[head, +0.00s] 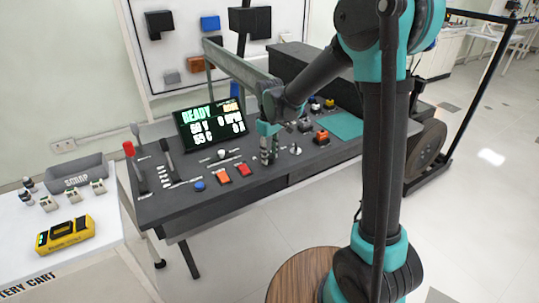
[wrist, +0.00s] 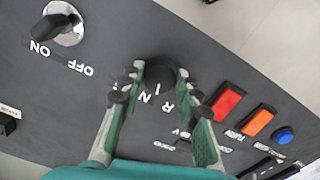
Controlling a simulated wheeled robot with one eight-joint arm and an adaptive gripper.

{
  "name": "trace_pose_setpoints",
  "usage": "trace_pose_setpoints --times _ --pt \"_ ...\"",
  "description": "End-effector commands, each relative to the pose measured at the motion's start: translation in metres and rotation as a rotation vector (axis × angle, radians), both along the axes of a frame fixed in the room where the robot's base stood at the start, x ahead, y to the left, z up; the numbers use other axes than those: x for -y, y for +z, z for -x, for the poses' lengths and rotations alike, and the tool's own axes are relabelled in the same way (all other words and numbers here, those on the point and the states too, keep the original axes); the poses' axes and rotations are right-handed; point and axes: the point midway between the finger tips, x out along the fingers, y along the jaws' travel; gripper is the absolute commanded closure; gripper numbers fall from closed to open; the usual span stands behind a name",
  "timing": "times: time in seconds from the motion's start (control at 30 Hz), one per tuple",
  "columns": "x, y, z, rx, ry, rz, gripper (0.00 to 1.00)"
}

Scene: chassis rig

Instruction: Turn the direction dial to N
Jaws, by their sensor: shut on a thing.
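The direction dial (wrist: 164,70) is a dark round knob on the grey console panel, at the upper middle of the wrist view. White letters, among them N (wrist: 147,98) and R (wrist: 167,107), are printed beside it. My gripper (wrist: 162,82) has its green fingers on either side of the dial and is shut on it. Which letter the dial points at cannot be told. In the head view my gripper (head: 268,150) reaches down to the console and hides the dial.
A red button (wrist: 226,103), an orange button (wrist: 257,122) and a blue button (wrist: 284,136) lie to the right in the wrist view. An ON/OFF key switch (wrist: 60,24) is at upper left. A lit display (head: 210,124) and levers (head: 136,165) stand on the console (head: 250,195).

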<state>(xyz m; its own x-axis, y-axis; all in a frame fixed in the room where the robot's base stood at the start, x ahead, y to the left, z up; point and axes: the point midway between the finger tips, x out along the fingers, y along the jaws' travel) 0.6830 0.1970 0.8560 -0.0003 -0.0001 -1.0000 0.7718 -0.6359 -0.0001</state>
Motion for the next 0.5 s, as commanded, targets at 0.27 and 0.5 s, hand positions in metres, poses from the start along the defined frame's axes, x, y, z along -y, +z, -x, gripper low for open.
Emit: trace_pose_setpoints --times 0.27,0.5 --pt "0.0 0.0002 -0.0003 0.0 -0.18 0.0 0.96" --pt "0.0 0.0002 -0.0003 0.0 -0.264 0.0 0.96"
